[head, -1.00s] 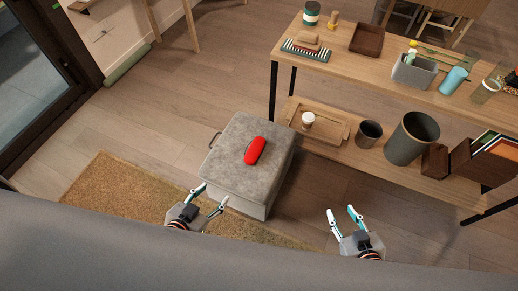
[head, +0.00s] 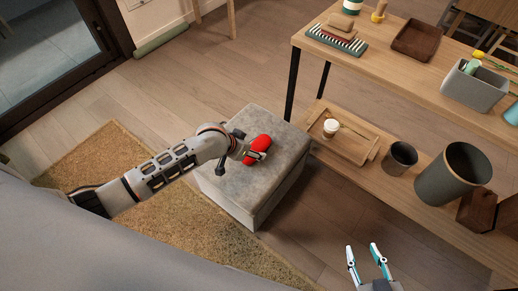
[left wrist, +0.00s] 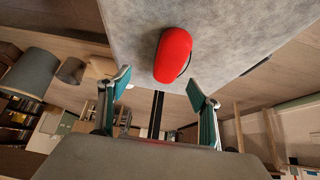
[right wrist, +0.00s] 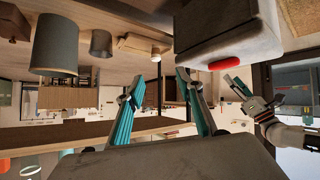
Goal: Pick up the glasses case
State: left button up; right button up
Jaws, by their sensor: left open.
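The red glasses case (head: 257,148) lies on top of the grey ottoman (head: 262,185). My left gripper (head: 257,155) is at the case in the head view, which hides part of it. In the left wrist view the case (left wrist: 173,55) lies beyond the two fingertips of my left gripper (left wrist: 160,92), between their lines. The fingers are spread, with nothing between them. My right gripper (head: 364,250) is open and empty, low over the floor to the right of the ottoman. The right wrist view shows the case's red end (right wrist: 225,63) at the ottoman's edge.
A two-level wooden shelf stands right of the ottoman. Its lower level holds a tray (head: 342,145) with a white cup (head: 331,128), a small dark bin (head: 399,158) and a large grey bin (head: 450,173). A tan rug (head: 150,200) lies left. Floor between ottoman and shelf is clear.

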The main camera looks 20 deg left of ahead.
aim_at(255, 148)
pick_arm(q)
jog(key=shift+w+a+f, duration=0.55)
jog(key=shift+a+f, duration=0.1)
jog(key=shift+f, duration=0.05)
jog(key=shift+w+f+b, duration=0.2)
jog(key=shift+f+b, duration=0.1)
jog(key=shift+b, duration=0.15)
jog(key=b+x, duration=0.1)
jog(key=x, duration=0.2)
jog(key=b+x, duration=0.2)
jog(key=x, duration=0.1)
jog(key=shift+s+f, duration=0.3)
jog(key=shift+w+b, duration=0.4)
jog(key=shift+w, duration=0.2)
jog(key=c, duration=1.3)
pick_arm(e)
jog(key=shift+w+a+f+y, duration=0.1)
jog(key=shift+a+f+y, duration=0.1)
jog(key=shift+a, duration=0.4)
jog(key=shift+w+a+f+y, duration=0.1)
jog(key=shift+a+y, duration=0.1)
jog(key=shift+a, duration=0.4)
pick_arm(q)
jog(key=shift+c, duration=0.2)
